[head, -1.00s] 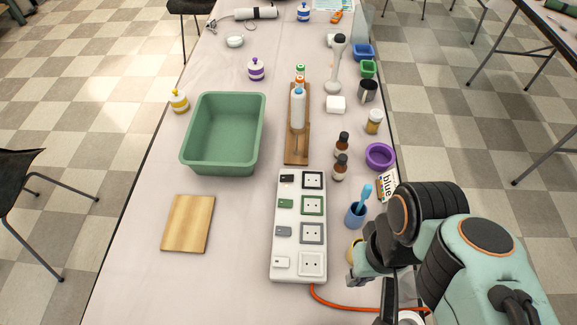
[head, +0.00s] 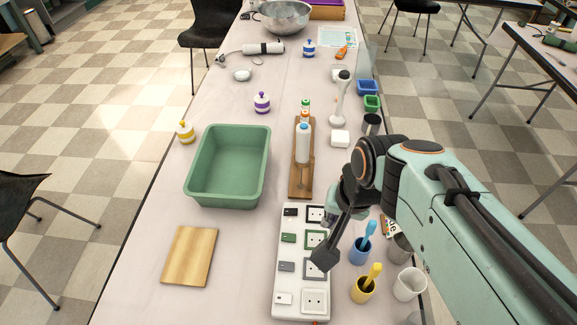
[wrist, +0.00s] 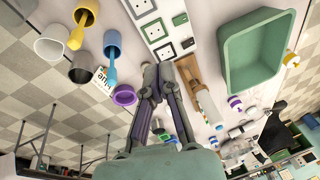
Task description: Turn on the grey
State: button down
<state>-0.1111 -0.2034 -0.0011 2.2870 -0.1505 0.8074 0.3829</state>
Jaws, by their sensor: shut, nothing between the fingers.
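A white power strip (head: 278,254) lies on the table, with a column of small switches on its left and sockets on its right. The switches are black, green, grey and white from far to near. The grey switch (head: 286,266) is clear in the head view, level with the grey-framed socket (head: 315,275). My gripper (head: 324,259) is shut and empty, pointing down over the socket side near the grey-framed socket, right of the grey switch. It covers part of that socket. I cannot tell whether it touches the strip. The wrist view shows the shut fingers (wrist: 157,78) below the strip (wrist: 203,22).
A blue cup (head: 358,255), a yellow cup (head: 361,291) and a white cup (head: 409,284) stand right of the strip. A wooden stand (head: 300,178) with bottles is behind it. A green basin (head: 197,198) and a wooden board (head: 190,256) are left. The table between is free.

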jog(key=w+a+f+g, duration=0.1)
jog(key=w+a+f, duration=0.2)
jog(key=a+f, duration=0.1)
jog(key=n+g, duration=0.2)
send_over(281, 264)
jog(key=d, duration=0.2)
notch_tip(281, 264, down, 4)
jog(key=shift+f, duration=0.1)
jog(key=f, duration=0.4)
jog(key=a+f, duration=0.1)
jog(key=f, duration=0.8)
jog(key=shift+a+f, duration=0.35)
jog(key=shift+a+f, duration=0.1)
jog(key=shift+f, duration=0.2)
